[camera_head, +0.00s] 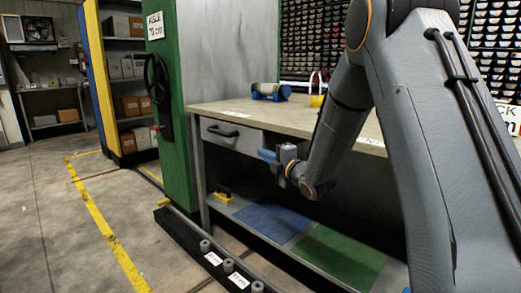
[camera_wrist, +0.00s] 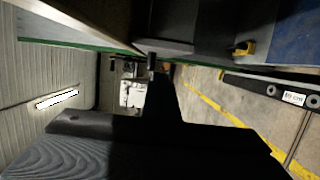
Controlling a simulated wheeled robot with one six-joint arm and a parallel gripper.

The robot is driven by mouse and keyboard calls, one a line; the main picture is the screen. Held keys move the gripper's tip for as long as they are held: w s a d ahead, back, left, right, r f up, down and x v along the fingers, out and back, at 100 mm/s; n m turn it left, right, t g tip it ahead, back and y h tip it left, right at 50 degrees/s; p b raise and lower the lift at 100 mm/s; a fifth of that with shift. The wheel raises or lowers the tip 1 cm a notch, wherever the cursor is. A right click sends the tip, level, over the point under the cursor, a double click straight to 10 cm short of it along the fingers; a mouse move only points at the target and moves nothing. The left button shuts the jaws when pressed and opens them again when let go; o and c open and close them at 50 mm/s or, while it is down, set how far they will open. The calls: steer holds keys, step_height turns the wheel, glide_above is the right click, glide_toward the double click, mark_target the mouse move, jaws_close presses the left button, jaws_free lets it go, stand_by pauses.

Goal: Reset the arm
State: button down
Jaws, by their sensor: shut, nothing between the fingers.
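My arm reaches down from the upper right in the head view, bent, with its wrist low in front of the workbench. The workbench (camera_head: 225,108) has a grey drawer (camera_head: 232,133) with a dark handle.
A cylinder on a blue cradle (camera_head: 270,92) and a yellow-based item (camera_head: 317,100) stand on the bench. Below are blue (camera_head: 270,220) and green (camera_head: 340,257) mats and a yellow piece (camera_head: 222,196). A green cabinet (camera_head: 172,150) stands left; open floor (camera_head: 50,220) lies beyond.

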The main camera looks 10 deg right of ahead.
steer(key=s+a+f+m+g+h, duration=0.1)
steer(key=s+a+f+m+g, duration=0.2)
steer(key=s, duration=0.4)
steer(key=s+a+f+m+g+h, duration=0.2)
steer(key=s+a+f+m, duration=0.15)
steer(key=s, duration=0.35)
steer(key=s+a+f+m+g+h, duration=0.1)
steer(key=s+a+f+m+g, duration=0.15)
steer(key=s, duration=0.55)
steer(key=s+f+m+g+h, duration=0.25)
steer(key=s+m+g, duration=0.55)
steer(key=s, duration=2)
steer(key=d+r+m+p, duration=0.3)
steer(key=d+r+p, duration=0.6)
steer(key=r+p, duration=0.3)
steer(key=s+d+r+m+h+p, duration=0.1)
steer(key=d+r+m+p, duration=0.2)
steer(key=d+r+p, duration=0.5)
step_height(320, 180, up, 4)
steer(key=p, duration=0.7)
steer(key=shift+s+d+g, duration=0.25)
steer(key=shift+d+g, duration=0.1)
steer(key=shift+d, duration=0.05)
steer(key=shift+r, duration=0.1)
